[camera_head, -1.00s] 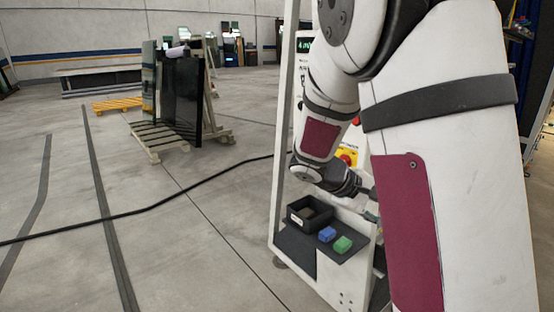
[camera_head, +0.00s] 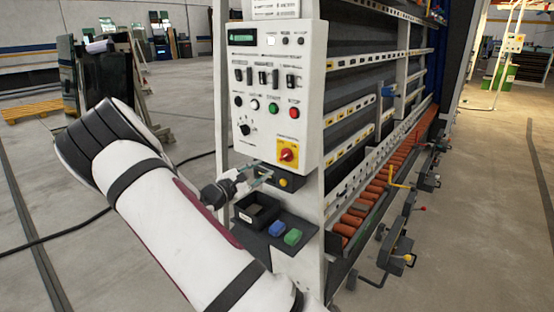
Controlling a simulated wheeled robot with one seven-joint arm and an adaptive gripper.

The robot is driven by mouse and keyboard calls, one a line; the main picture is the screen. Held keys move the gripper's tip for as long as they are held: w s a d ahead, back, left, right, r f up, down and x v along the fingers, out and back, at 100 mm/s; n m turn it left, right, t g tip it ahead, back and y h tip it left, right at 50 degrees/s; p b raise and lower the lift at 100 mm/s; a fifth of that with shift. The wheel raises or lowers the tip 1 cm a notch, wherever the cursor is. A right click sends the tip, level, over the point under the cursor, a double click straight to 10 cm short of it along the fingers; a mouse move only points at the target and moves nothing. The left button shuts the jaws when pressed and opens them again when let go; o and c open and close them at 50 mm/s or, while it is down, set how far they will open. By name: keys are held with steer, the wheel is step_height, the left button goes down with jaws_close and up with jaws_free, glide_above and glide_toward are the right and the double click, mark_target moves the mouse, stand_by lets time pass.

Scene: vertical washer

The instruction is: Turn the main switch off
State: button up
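The main switch (camera_head: 287,154) is a red rotary knob on a yellow plate, low on the right of the white control panel (camera_head: 310,75). My gripper (camera_head: 265,172) is just below and left of the switch, in front of the panel's lower edge. Its two thin fingers stand apart with a gap between them, and nothing shows in the gap. The fingers look apart from the knob, though depth is hard to judge. The exact angle of the knob is too small to read.
A dark box with a yellow button (camera_head: 286,182) sits just below the panel. A roller conveyor (camera_head: 375,190) runs off to the right.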

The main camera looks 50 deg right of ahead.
mark_target(283, 157)
steer(key=d, duration=1.1)
steer(key=shift+w, duration=0.35)
jaws_close()
